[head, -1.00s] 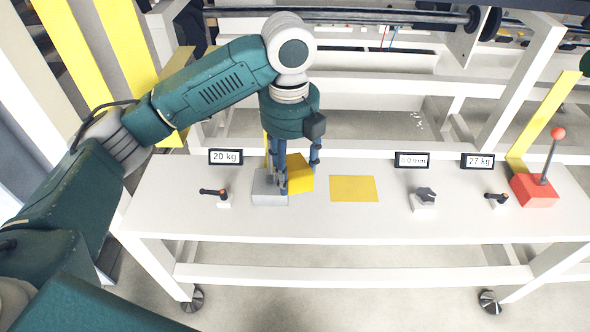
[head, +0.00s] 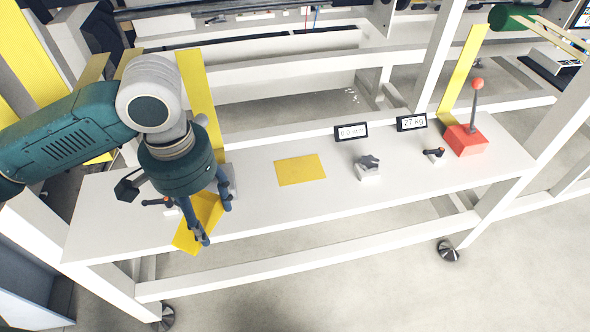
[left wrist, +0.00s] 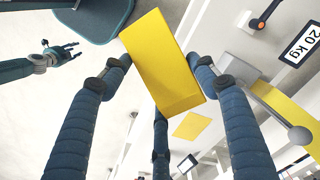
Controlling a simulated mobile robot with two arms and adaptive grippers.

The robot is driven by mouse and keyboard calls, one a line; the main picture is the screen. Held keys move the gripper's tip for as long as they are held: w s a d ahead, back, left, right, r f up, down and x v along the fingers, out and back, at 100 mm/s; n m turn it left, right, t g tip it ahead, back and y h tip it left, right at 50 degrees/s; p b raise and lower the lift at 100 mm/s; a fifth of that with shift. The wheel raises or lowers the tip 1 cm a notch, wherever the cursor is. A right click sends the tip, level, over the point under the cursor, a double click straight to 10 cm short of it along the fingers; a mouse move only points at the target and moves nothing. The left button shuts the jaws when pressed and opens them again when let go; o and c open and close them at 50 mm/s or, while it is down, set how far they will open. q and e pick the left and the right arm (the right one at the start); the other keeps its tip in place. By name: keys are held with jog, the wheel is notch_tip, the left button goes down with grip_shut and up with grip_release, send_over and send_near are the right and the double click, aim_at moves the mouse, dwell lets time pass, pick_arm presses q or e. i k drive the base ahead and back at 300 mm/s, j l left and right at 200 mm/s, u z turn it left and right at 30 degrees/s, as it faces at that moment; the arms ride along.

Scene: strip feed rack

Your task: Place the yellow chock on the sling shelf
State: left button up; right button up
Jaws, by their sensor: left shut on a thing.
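The yellow chock (head: 207,208) is held between the fingers of my left gripper (head: 214,224), and appears over the bench's front edge in the head view. In the left wrist view the chock (left wrist: 160,60) is a tilted yellow block between the blue fingers of the left gripper (left wrist: 160,95). My right gripper (left wrist: 62,53) shows small at the upper left of the left wrist view, with its fingers apart and empty. I cannot tell which surface is the sling shelf.
The white bench (head: 330,195) carries a grey block (head: 231,181), a flat yellow patch (head: 300,169), a grey knob (head: 368,168), a small black handle (head: 434,155) and a red lever box (head: 466,140). White rack beams (head: 300,65) run behind. Floor is clear in front.

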aim_at(300, 168)
jog(key=z, duration=1)
jog(key=i+j, duration=0.1)
jog(key=j, duration=0.35)
jog(key=i+j+z, duration=0.15)
jog(key=j, duration=0.8)
jog(key=i+z, duration=0.05)
